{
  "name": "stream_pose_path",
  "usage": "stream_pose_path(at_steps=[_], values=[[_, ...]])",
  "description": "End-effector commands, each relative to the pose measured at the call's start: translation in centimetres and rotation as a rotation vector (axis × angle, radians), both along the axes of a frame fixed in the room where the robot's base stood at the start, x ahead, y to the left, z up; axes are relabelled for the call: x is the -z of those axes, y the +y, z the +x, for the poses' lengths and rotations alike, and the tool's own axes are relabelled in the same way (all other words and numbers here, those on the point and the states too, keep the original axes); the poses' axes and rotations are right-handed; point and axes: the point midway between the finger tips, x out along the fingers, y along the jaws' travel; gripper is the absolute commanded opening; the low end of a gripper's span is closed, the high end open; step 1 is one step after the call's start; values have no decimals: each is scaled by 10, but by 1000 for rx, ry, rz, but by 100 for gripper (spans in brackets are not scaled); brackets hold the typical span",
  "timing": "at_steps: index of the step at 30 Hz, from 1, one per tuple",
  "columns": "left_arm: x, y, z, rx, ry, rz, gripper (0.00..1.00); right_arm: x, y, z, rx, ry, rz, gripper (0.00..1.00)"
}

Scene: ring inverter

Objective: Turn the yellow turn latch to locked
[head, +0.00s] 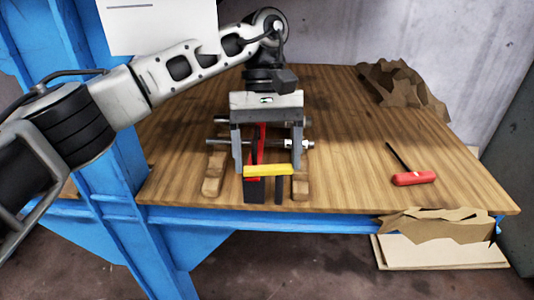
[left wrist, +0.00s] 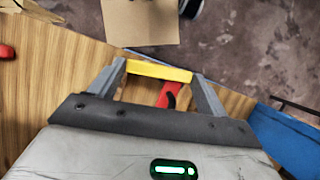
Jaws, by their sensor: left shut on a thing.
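The yellow turn latch (head: 268,170) is a short bar lying crosswise at the front of a small fixture near the table's front edge. My left gripper (head: 267,166) points down over the fixture, its fingers set wide apart. The fingertips close on the two ends of the yellow bar. In the left wrist view the yellow latch (left wrist: 158,71) spans the gap between the fingertips (left wrist: 160,76). A red part (head: 262,132) of the fixture shows between the fingers, with a black block (head: 254,190) below the latch. The gripper hides much of the fixture. My right gripper is not in view.
Wooden blocks (head: 214,174) and metal rods flank the fixture on the wooden table (head: 350,180). A red-handled screwdriver (head: 413,178) lies to the right. Crumpled brown cardboard (head: 402,88) is at the back right. A blue post (head: 95,130) stands at left. The table between fixture and screwdriver is clear.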

Motion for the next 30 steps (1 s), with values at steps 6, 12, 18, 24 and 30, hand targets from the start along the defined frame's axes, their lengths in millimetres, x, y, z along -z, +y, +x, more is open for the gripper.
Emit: stream_pose_path(at_steps=[6, 12, 18, 24, 30], values=[[-1, -1, 1, 27, -3, -1, 54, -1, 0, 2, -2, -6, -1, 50], [-1, -1, 1, 28, -4, -1, 54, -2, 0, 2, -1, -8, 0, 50], [-1, -1, 1, 27, -4, -2, 90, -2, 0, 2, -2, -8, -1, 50], [-1, 0, 1, 27, -3, -1, 98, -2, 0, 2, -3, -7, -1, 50], [0, 0, 1, 26, -2, -1, 98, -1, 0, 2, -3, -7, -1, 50]])
